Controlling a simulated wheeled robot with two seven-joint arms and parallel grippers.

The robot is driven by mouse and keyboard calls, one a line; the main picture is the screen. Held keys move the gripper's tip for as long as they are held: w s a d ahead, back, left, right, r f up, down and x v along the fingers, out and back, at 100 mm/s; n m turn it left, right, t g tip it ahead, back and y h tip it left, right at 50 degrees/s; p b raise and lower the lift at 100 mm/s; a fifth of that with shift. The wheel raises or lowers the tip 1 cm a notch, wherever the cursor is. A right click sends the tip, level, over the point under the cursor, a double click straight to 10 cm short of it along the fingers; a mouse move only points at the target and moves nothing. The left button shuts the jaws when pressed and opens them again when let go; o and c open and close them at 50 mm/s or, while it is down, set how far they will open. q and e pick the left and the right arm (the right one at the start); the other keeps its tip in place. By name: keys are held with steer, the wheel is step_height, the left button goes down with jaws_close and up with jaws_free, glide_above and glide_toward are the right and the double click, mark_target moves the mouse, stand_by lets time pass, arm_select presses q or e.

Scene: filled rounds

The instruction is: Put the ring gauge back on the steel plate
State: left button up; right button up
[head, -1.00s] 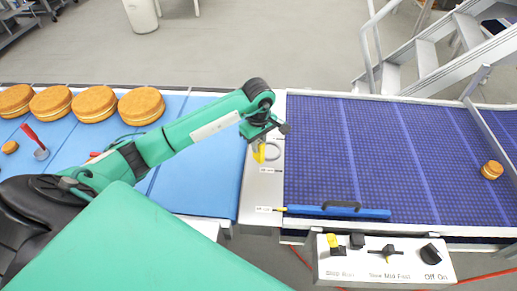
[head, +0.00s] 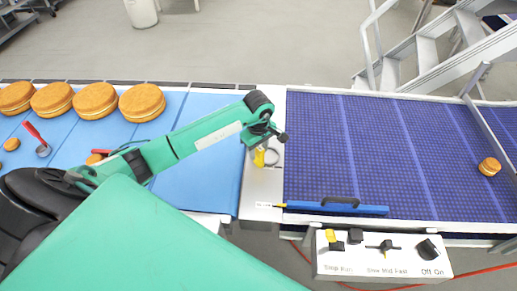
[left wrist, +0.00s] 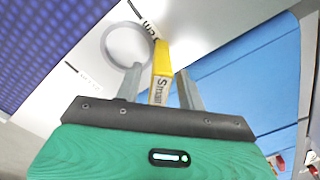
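The ring gauge is a grey ring (head: 272,157) with a yellow handle (head: 260,157). It is over the narrow steel plate (head: 259,188) between the blue surface and the purple belt. My left gripper (left wrist: 160,85) has one finger on each side of the handle and is shut on it. In the left wrist view, the ring (left wrist: 127,44) shows beyond the left finger, over the pale plate with its printed labels. I cannot tell whether the ring touches the plate. My right gripper is not in view.
A blue bar with a black handle (head: 340,204) lies on the near edge of the purple belt (head: 390,150). A small round cake (head: 489,167) is on the belt at right. A control box (head: 382,256) stands in front. Several large round cakes (head: 142,103) line the blue surface (head: 200,185).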

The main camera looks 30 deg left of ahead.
arm_select(q)
steer(key=shift+r, duration=0.25)
step_height(320, 180, up, 11)
steer(key=b, duration=0.4)
steer(key=shift+f+b, duration=0.15)
steer(key=shift+b, duration=0.2)
steer(key=shift+r, duration=0.55)
steer(key=shift+r, duration=0.1)
